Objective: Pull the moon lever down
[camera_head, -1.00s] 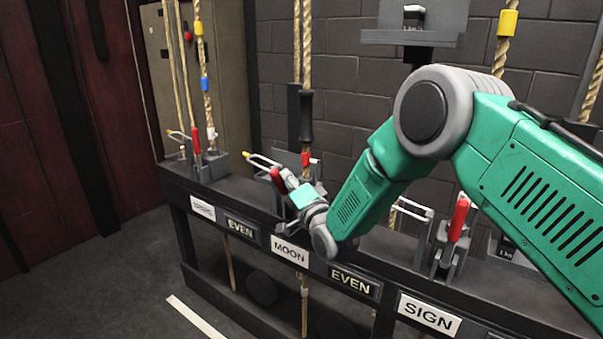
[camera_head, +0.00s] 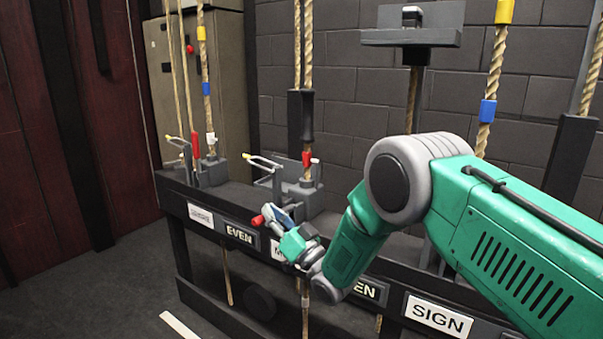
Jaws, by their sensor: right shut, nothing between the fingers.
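The moon lever's red handle (camera_head: 258,220) tilts down and outward in front of the rail, above the partly covered MOON label (camera_head: 275,250). Only the handle's red end shows clearly; the rest is behind my gripper. My right gripper (camera_head: 271,213) is shut, with its fingertips at or beside the red handle; whether they touch it I cannot tell. Nothing is held between the fingers. The lever's grey bracket (camera_head: 309,197) stands on the rail behind. My left gripper is out of view.
Another lever with an upright red handle (camera_head: 195,146) stands at the left. Ropes (camera_head: 308,45) hang behind the rail. My right arm covers the rail's right part. Open floor (camera_head: 90,280) lies left.

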